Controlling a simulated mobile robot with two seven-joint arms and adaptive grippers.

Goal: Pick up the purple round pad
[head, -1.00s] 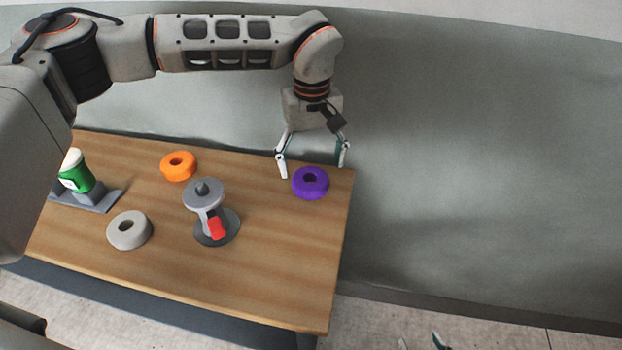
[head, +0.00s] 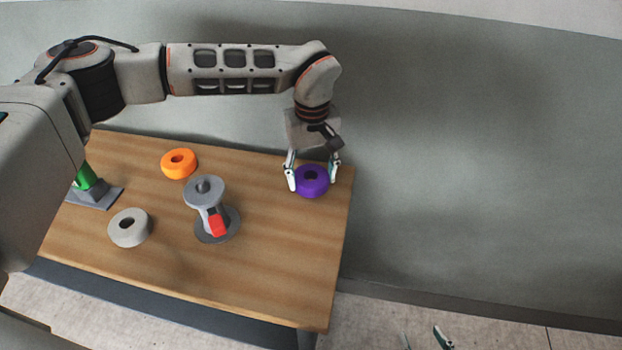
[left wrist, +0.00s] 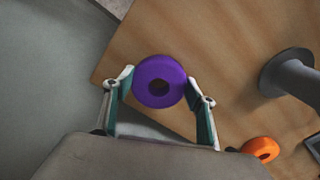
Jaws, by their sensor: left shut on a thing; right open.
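In the left wrist view the purple pad (left wrist: 151,91) sits between the two fingertips of the left gripper (left wrist: 159,87). It looks to be still at table level. My right gripper (head: 425,340) shows only by its fingertips at the bottom edge, over the floor, apart and empty.
An orange ring (head: 190,166) and a grey ring (head: 116,236) lie on the table (head: 270,270). A grey stand (head: 204,190) with a red part stands between them and the purple pad. A green bottle (head: 86,177) on a grey base is at the left, partly hidden by my arm.

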